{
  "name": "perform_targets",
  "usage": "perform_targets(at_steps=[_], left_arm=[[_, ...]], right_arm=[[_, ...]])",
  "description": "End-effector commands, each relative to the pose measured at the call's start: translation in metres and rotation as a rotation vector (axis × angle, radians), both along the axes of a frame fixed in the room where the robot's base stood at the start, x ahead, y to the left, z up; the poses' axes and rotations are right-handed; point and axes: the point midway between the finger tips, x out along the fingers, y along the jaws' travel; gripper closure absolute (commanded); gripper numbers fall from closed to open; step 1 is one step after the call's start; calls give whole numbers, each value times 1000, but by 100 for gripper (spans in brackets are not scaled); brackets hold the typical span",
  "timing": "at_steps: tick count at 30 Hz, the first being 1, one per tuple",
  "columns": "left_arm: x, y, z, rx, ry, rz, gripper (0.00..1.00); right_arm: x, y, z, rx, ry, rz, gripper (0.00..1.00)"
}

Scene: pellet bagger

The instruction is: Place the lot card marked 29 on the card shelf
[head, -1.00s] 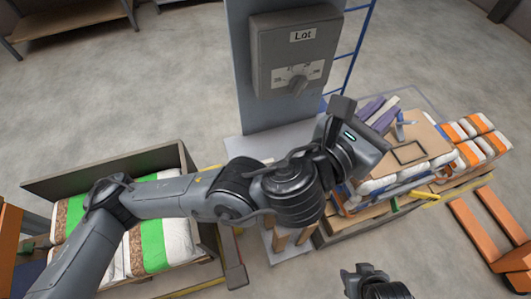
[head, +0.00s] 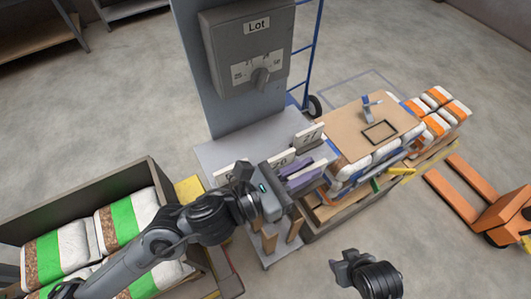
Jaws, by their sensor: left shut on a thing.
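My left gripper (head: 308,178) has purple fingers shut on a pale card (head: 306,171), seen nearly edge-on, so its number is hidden. It is over the front right part of a grey shelf (head: 222,152). Standing cards show there: one at the back right (head: 309,135), one just behind my gripper (head: 284,160), and one at the left (head: 236,173), partly hidden by my arm. Their numbers are too small to read surely. My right gripper (head: 347,268) is low at front centre, away from the cards; its jaw opening is unclear.
A grey post carries a "Lot" dial box (head: 246,55) behind the shelf. To the right, a cardboard sheet (head: 345,118) with a black frame (head: 380,132) and a blue-grey tool tops stacked bags. A bin of green-striped bags (head: 75,245) is at left.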

Motion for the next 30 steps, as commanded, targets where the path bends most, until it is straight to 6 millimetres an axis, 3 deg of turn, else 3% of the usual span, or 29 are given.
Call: perform_targets(at_steps=[4,8,24,30], left_arm=[[4,6,-13,1,0,9,100],[20,14,-15,2,-4,13,100],[146,73,-16,1,0,13,100],[180,89,-15,-1,1,12,100]], right_arm=[[0,0,-1,0,0,0,57],[0,0,0,0,0,0,57],[0,-2,-2,-6,0,3,57],[0,-2,-4,-6,0,3,57]])
